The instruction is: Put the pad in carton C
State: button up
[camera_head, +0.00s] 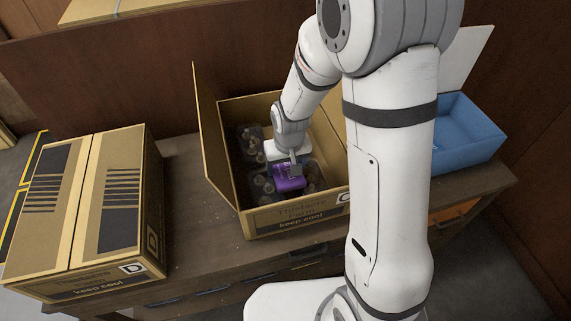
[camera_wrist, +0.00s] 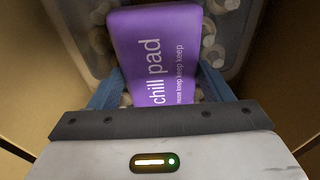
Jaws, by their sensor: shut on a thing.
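The pad is a purple block (camera_head: 288,178) inside the open carton C (camera_head: 284,217). In the wrist view the pad (camera_wrist: 155,50) reads "chill pad". My gripper (camera_head: 288,163) reaches down into carton C and is shut on the pad. In the wrist view the fingers of my gripper (camera_wrist: 160,90) sit on both sides of it. The pad is over trays of mushrooms (camera_head: 262,187) in the carton. I cannot tell whether it touches them. My arm hides the right part of the carton.
A closed carton D (camera_head: 78,215) stands to the left on the wooden table (camera_head: 195,230). A blue bin (camera_head: 468,135) stands to the right behind my arm. The carton's left flap (camera_head: 211,135) stands upright. Bare table shows between the two cartons.

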aim_at(288, 173)
jog(key=o, duration=1.1)
notch_tip(288, 173, up, 12)
jog(key=s+p, duration=0.2)
jog(key=s+d+r+m, duration=0.1)
jog(key=s+d+r, duration=0.3)
jog(key=s, duration=0.3)
jog(key=s+d+r+m, duration=0.1)
jog(key=s+d+r, duration=0.3)
jog(key=s+d, duration=0.2)
jog(key=shift+s+d, duration=0.2)
jog(key=shift+s, duration=0.4)
